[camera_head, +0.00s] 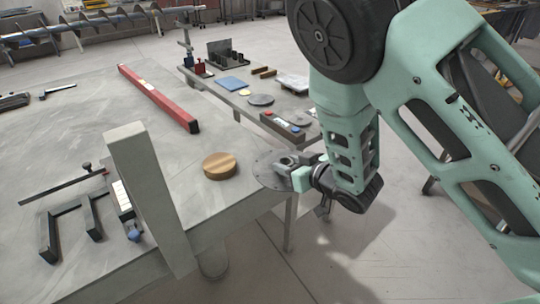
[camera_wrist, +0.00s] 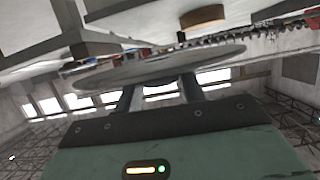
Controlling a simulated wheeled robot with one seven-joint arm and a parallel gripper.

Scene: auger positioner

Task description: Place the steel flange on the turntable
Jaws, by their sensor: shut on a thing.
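The steel flange (camera_head: 264,172) is a thin, wide grey disc at the right edge of the large grey table in the head view. My gripper (camera_head: 290,167) is shut on its right side. In the wrist view the flange (camera_wrist: 110,73) spans the middle, seen nearly edge-on, with my gripper's fingers (camera_wrist: 158,88) at its near edge. I cannot tell whether it touches the table. A round wooden-looking disc (camera_head: 219,165) lies on the table just left of the flange and shows in the wrist view (camera_wrist: 203,18). I cannot clearly identify the turntable.
The large table (camera_head: 90,115) holds a red bar (camera_head: 158,98), black brackets (camera_head: 47,236) and a tilted grey beam (camera_head: 150,200) at its front. A side bench (camera_head: 235,98) behind carries small parts and a red-black toolbox (camera_head: 283,125). The table middle is clear.

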